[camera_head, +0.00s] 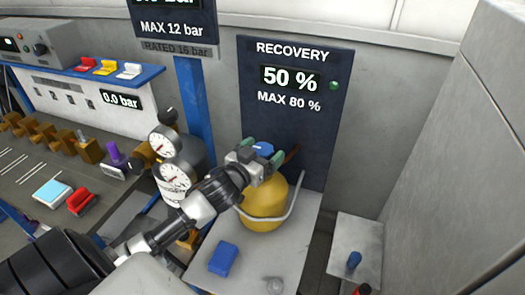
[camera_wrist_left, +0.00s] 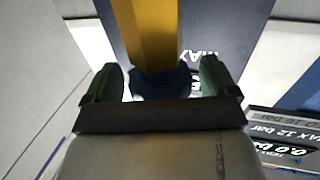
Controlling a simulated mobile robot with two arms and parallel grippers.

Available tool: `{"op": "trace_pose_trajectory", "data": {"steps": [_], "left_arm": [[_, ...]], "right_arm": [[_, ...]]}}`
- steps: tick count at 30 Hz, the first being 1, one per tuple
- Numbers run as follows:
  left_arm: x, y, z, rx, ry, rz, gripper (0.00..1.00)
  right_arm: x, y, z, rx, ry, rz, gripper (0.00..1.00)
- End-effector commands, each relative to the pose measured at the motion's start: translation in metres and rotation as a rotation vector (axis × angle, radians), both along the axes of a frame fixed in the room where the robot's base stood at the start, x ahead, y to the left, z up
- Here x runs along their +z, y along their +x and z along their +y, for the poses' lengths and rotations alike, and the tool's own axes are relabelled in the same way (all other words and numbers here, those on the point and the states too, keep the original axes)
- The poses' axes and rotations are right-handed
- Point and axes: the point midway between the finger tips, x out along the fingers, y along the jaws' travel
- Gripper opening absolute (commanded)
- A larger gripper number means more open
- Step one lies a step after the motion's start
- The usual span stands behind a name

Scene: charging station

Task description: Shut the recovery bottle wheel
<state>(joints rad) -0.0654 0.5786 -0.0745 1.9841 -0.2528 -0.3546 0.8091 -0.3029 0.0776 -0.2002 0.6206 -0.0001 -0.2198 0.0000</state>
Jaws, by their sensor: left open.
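The yellow recovery bottle (camera_head: 264,205) stands on a grey platform under the dark RECOVERY panel (camera_head: 300,125), whose display reads 50 %. Its blue wheel (camera_head: 264,148) is at the top. My left gripper (camera_head: 260,155) is at the wheel, hiding part of the bottle's neck. In the left wrist view, the gripper's green fingertips (camera_wrist_left: 161,80) stand apart on either side of the blue wheel (camera_wrist_left: 165,82), with gaps or light contact that I cannot tell. The yellow body (camera_wrist_left: 145,30) shows beyond the wheel. My right gripper is not in view.
Two round gauges (camera_head: 165,143) stand close to the left of my forearm. A blue block (camera_head: 223,258) lies on the platform in front of the bottle. A grey wall (camera_head: 455,150) bounds the right side. A workbench with fittings (camera_head: 60,160) is at the left.

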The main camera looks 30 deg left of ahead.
Motion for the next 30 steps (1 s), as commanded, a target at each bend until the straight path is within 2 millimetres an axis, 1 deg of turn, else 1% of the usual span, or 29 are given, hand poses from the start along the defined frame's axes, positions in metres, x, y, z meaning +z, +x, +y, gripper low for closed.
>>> {"op": "trace_pose_trajectory", "data": {"steps": [1,10,20,26,30], "left_arm": [[0.0,0.0,0.0,0.0,0.0,0.0,0.84],[0.0,0.0,0.0,0.0,-0.001,0.0,0.38],[0.001,0.0,0.001,-0.047,0.002,0.001,0.38],[0.002,0.0,0.002,-0.162,0.005,0.002,0.38],[0.003,0.0,0.002,-0.28,0.007,0.002,0.38]], "right_arm": [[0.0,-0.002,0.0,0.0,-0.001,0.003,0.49],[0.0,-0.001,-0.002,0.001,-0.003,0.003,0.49],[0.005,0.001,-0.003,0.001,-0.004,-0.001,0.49],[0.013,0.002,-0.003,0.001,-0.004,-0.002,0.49],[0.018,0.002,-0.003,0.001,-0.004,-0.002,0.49]]}}
